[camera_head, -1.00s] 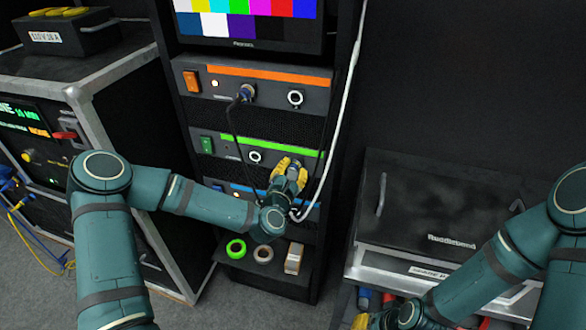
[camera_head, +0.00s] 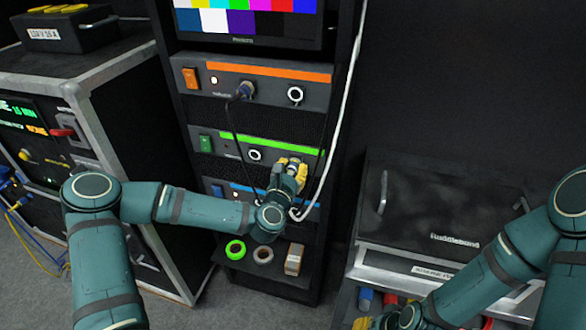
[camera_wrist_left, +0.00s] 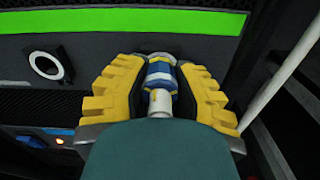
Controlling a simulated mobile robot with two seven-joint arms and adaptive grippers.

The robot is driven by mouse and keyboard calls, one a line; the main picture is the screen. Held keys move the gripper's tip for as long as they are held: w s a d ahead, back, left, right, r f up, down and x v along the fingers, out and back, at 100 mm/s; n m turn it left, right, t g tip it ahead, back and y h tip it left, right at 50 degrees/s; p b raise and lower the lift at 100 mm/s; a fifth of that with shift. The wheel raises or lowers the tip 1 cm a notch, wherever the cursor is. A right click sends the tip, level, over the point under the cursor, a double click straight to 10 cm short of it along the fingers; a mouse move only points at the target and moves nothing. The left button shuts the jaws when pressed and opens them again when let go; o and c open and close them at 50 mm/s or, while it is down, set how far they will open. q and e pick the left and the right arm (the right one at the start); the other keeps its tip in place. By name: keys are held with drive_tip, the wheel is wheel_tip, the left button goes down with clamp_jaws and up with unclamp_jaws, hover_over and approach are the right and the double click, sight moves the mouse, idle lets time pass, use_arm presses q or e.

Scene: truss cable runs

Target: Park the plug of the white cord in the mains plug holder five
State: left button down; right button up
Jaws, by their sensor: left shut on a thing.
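My left gripper (camera_head: 290,172) is at the green-striped rack unit (camera_head: 225,142), to the right of its round white-ringed socket (camera_head: 254,155). In the left wrist view its yellow fingers (camera_wrist_left: 160,85) are shut on a blue-and-white plug (camera_wrist_left: 158,72) whose front end points at the panel. I cannot tell whether the plug is seated there. The white cord (camera_head: 345,95) hangs along the rack's right edge and curls below the gripper; it also shows in the left wrist view (camera_wrist_left: 288,72). My right gripper (camera_head: 372,322) is cut off at the bottom edge. I cannot make out holder five.
A dark cable (camera_head: 232,135) hangs from the orange-striped unit (camera_head: 270,73). Tape rolls (camera_head: 235,249) and a small box (camera_head: 294,259) lie on the shelf below. A black box with yellow caps (camera_head: 70,30) sits on the left case. A drawer case (camera_head: 425,215) stands right.

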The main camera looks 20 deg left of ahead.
use_arm(q)
drive_tip(key=shift+r+n, duration=0.1)
drive_tip(key=shift+n, duration=0.4)
drive_tip(key=shift+n+b, duration=0.4)
drive_tip(key=shift+n, duration=1)
drive_tip(key=shift+n+b, duration=0.5)
drive_tip(key=shift+n, duration=0.4)
drive_tip(key=shift+w+n, duration=0.1)
drive_tip(key=shift+n, duration=0.4)
